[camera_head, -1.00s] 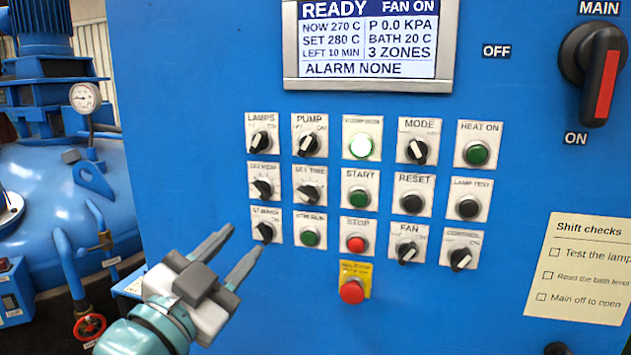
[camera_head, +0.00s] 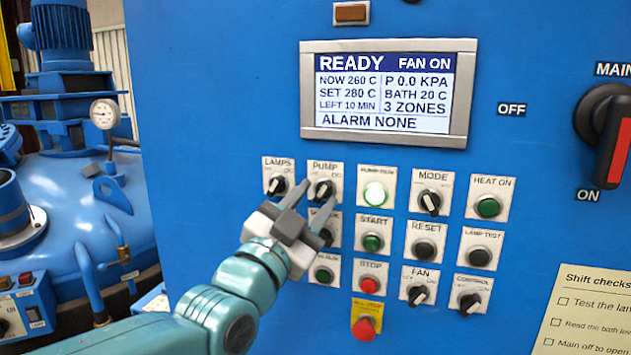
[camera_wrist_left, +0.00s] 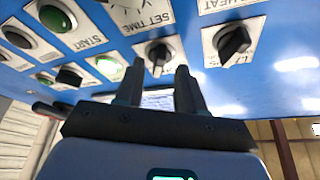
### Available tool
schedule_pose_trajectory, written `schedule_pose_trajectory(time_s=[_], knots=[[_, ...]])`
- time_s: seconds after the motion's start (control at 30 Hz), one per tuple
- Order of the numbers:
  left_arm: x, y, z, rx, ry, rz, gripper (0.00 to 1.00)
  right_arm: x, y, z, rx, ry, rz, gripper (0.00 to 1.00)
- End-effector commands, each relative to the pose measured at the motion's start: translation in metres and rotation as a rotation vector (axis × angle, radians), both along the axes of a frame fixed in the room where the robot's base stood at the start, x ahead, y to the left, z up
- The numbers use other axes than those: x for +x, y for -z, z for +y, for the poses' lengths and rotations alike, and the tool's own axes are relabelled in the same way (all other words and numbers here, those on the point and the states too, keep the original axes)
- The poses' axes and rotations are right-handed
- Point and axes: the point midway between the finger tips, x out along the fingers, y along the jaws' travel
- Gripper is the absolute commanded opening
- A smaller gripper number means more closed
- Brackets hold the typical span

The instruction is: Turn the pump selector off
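The pump selector (camera_head: 323,189) is a black knob on a white plate labelled PUMP, in the top row of the blue panel. Its pointer seems to lean up and right, towards ON. The pump run lamp (camera_head: 374,194) to its right glows pale green. My left gripper (camera_head: 320,197) is open and empty, its fingertips just in front of and below the pump selector. In the left wrist view, the selector (camera_wrist_left: 158,57) shows beyond the gap between the open fingers (camera_wrist_left: 157,75); contact cannot be told. My right gripper is not in view.
The lamps selector (camera_head: 276,185) is close on the left. My gripper partly hides the dials below. The start button (camera_head: 372,242), stop button (camera_head: 369,285) and red emergency button (camera_head: 364,327) are to the right and below. The display (camera_head: 388,95) reads READY, FAN ON.

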Motion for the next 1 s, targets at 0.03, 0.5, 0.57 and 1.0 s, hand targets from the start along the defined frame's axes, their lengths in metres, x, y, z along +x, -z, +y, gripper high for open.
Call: schedule_pose_trajectory(time_s=[0.03,0.5,0.57,1.0], knots=[[0.004,-0.004,-0.003,0.0,0.0,0.0,0.38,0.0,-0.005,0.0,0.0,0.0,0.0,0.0],[0.01,-0.004,-0.006,0.0,0.0,0.0,0.12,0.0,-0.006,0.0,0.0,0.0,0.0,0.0],[0.01,-0.004,-0.006,0.0,0.0,0.0,0.0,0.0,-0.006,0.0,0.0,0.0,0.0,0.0],[0.009,-0.001,-0.007,-0.057,0.001,0.015,0.0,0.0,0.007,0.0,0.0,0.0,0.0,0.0]])
